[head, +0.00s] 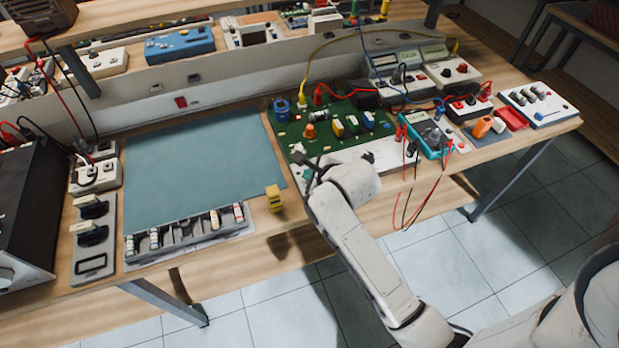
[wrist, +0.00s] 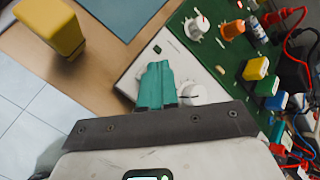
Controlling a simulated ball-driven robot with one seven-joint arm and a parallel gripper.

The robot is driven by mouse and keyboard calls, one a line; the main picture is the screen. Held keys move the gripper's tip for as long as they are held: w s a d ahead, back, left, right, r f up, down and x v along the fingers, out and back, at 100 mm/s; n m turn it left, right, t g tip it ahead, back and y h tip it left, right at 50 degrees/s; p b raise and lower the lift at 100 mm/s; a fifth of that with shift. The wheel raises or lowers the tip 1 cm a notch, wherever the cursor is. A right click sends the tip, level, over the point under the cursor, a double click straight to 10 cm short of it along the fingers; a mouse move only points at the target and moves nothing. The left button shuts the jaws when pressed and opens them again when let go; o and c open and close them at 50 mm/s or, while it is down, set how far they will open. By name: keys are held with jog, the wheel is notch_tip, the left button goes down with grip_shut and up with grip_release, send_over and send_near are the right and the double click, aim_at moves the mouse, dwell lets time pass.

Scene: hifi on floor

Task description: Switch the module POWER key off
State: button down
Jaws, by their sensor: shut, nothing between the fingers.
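My gripper (wrist: 157,84) is shut and empty, its teal fingers together over the white front panel (wrist: 200,72) of the green circuit board module (wrist: 228,58). In the head view my gripper (head: 308,174) is at the board's front left corner. I cannot tell whether the fingertips touch the panel. A white round knob (wrist: 192,92) sits just right of the fingers, and a small indicator or switch (wrist: 157,49) lies just beyond them. No label reading POWER is legible, and part of the panel is hidden by my gripper, so I cannot pick out the key or its position.
A yellow block (head: 273,198) stands on the bench left of my gripper. A blue-green mat (head: 190,160) lies clear farther left, with a parts tray (head: 185,235) in front. Colored components stand on the green board. A teal meter (head: 428,135) with loose leads is to the right.

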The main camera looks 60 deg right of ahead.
jog(key=shift+r, duration=0.25)
notch_tip(320, 180, up, 6)
jog(key=p, duration=0.6)
jog(key=shift+f, duration=0.1)
